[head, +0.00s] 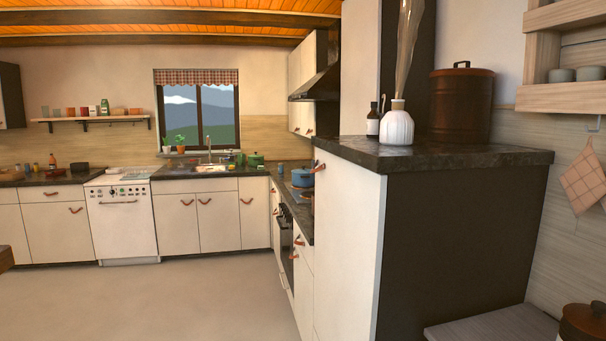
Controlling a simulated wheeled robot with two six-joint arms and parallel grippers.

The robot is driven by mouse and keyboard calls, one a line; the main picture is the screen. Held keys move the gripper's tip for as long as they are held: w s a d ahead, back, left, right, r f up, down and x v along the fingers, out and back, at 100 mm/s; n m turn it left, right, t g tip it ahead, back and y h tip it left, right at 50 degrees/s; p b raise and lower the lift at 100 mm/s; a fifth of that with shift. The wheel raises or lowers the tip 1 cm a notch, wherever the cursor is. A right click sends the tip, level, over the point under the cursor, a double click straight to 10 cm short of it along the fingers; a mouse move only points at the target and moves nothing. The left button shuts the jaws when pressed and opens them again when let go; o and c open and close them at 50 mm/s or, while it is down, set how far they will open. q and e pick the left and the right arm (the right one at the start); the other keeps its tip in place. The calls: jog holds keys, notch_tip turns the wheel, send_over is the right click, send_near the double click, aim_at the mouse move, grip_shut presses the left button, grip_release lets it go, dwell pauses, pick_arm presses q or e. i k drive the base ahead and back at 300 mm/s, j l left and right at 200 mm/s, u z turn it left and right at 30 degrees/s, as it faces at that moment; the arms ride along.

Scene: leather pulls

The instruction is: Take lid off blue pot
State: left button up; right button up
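A blue pot (301,180) stands on the dark counter along the right-hand run of cabinets, below the range hood. It is small and far off in the head view. A lid seems to sit on top of it, but the detail is too small to be sure. The tall cabinet in front hides part of its right side. Neither of my grippers shows in the head view.
A tall white and dark cabinet (440,230) stands close on the right, bearing a white vase (396,126) and a brown canister (461,105). A low grey surface (485,328) is at bottom right. The floor (170,300) at left and middle is clear.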

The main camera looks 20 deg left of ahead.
aim_at(304, 170)
jog(key=u, duration=0.5)
jog(key=i+j+u, duration=0.25)
jog(key=i, duration=0.55)
jog(key=i+u, duration=0.3)
jog(key=i, duration=0.45)
jog(key=i+j+z, duration=0.1)
jog(key=i, duration=1.6)
jog(key=i+j+z, duration=0.1)
jog(key=i+z, duration=0.3)
jog(key=i+j+z, duration=0.2)
jog(key=i+z, duration=0.2)
jog(key=i+j+z, duration=0.65)
jog(key=z, duration=0.15)
